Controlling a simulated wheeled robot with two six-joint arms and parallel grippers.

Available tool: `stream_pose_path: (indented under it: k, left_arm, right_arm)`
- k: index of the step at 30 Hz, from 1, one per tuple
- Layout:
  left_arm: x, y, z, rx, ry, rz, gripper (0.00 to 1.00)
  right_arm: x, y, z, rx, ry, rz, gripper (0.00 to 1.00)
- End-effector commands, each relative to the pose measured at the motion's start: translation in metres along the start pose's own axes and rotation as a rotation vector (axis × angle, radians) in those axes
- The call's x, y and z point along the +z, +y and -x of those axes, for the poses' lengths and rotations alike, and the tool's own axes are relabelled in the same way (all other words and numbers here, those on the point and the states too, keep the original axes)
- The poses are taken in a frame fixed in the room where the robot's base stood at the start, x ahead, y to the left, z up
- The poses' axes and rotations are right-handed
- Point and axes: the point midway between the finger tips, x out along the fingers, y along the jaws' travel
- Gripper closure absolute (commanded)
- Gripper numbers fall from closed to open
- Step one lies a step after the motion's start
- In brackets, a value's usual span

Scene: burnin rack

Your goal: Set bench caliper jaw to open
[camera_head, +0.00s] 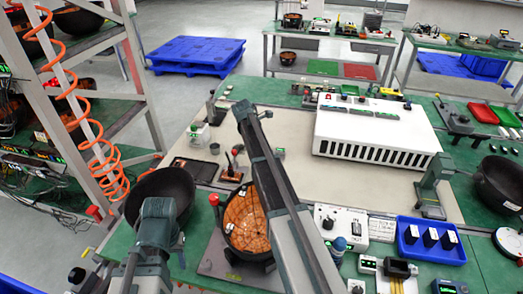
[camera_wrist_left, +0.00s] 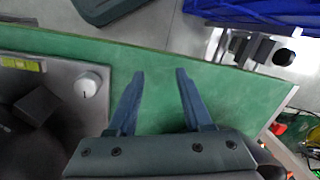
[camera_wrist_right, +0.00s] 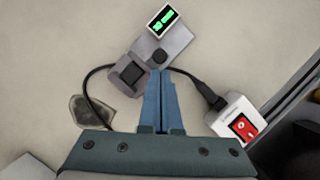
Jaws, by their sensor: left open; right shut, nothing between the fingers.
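In the right wrist view a small grey device (camera_wrist_right: 172,48) lies on the beige mat, with a green digital display, a black knob and a black block. It looks like the bench caliper, but I cannot make out its jaw's position. I cannot pick it out surely in the head view. My right gripper (camera_wrist_right: 160,74) is shut and empty, its fingertips overlapping the device's near edge in the picture; contact cannot be told. My left gripper (camera_wrist_left: 160,72) is open and empty over the green bench top, beside a grey plate with a white knob (camera_wrist_left: 88,82).
A black cable joins the device to a white box (camera_wrist_right: 232,122) with a red switch. A white vented unit (camera_head: 375,130), a blue tray (camera_head: 430,255) and a black wok (camera_head: 160,190) stand on the bench. An orange coiled hose (camera_head: 85,130) hangs at the left.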

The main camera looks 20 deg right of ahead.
Motion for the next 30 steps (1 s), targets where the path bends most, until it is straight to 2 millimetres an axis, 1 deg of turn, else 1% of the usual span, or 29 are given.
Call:
stream_pose_path:
  k: [6,12,21,23,26,29,30]
  left_arm:
    - [0.0,0.0,0.0,0.0,0.0,0.0,0.5]
    - [0.0,0.0,0.0,0.0,0.0,0.0,0.5]
    - [0.0,0.0,0.0,0.0,0.0,0.0,0.5]
    - [0.0,0.0,0.0,0.0,0.0,0.0,0.5]
    - [0.0,0.0,0.0,0.0,0.0,0.0,0.5]
    - [0.0,0.0,0.0,0.0,0.0,0.0,0.5]
    - [0.0,0.0,-0.001,0.0,0.0,0.0,0.5]
  right_arm:
    - [0.001,-0.001,0.0,0.0,0.0,0.0,1.0]
    - [0.016,-0.015,-0.006,-0.001,0.0,-0.001,1.0]
    - [0.016,-0.015,-0.006,0.0,0.0,0.0,1.0]
    - [0.015,-0.015,-0.006,0.0,0.0,0.001,1.0]
    - [0.006,-0.015,-0.003,0.0,0.0,0.001,1.0]
    - [-0.009,-0.016,0.003,0.0,0.0,0.002,1.0]
    - [-0.017,-0.016,0.006,-0.001,0.0,0.001,1.0]
